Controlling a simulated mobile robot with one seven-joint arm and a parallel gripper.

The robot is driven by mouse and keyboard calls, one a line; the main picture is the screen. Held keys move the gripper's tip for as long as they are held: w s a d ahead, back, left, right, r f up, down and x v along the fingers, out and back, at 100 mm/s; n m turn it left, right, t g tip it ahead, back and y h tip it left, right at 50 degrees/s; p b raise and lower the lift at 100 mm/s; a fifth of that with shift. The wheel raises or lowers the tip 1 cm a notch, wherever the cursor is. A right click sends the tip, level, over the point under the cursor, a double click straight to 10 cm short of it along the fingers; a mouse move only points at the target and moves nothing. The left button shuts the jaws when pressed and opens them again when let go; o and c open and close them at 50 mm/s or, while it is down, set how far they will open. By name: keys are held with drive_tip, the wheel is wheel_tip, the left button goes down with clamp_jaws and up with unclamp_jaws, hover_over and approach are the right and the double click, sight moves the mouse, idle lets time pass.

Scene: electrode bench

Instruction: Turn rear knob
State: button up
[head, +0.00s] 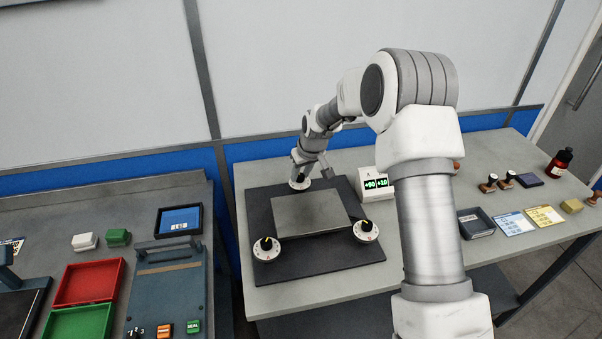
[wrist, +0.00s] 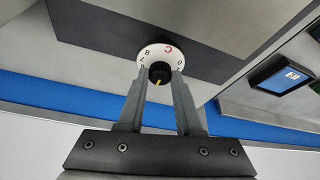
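The rear knob is a black knob with a yellow pointer on a white numbered dial. In the head view its dial (head: 299,184) shows at the back of the dark board, partly hidden under my gripper (head: 302,173). In the wrist view the rear knob (wrist: 160,72) is between the tips of my gripper (wrist: 160,76), one finger on each side. Its pointer points down toward the palm, and a red C is at the dial's far side. The fingers are very close to the knob; whether they touch it I cannot tell.
Two similar knobs stand at the board's front left (head: 265,246) and front right (head: 366,231), beside a raised grey plate (head: 309,215). A small white display box (head: 377,185) reads +90 and +10 to the right. Stamps, cards and a red bottle (head: 560,163) lie farther right.

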clamp_jaws()
drive_tip(key=shift+a+m+b, duration=0.1)
drive_tip(key=shift+m+b, duration=0.2)
drive_tip(key=shift+m, duration=0.1)
drive_tip(key=m+h+b, duration=0.1)
drive_tip(key=m, duration=0.1)
drive_tip(key=shift+a+f+m+t+b, duration=0.1)
drive_tip(key=shift+m+t+b, duration=0.2)
drive_tip(key=shift+b, duration=0.05)
drive_tip(key=m+h+b, duration=0.1)
drive_tip(key=m+h, duration=0.1)
drive_tip(key=m, duration=0.2)
drive_tip(key=shift+a+m, duration=0.15)
drive_tip(key=shift+m, duration=0.15)
drive_tip(key=shift+m+h, duration=0.7)
drive_tip(key=shift+m, duration=1.2)
drive_tip(key=shift+g, duration=0.5)
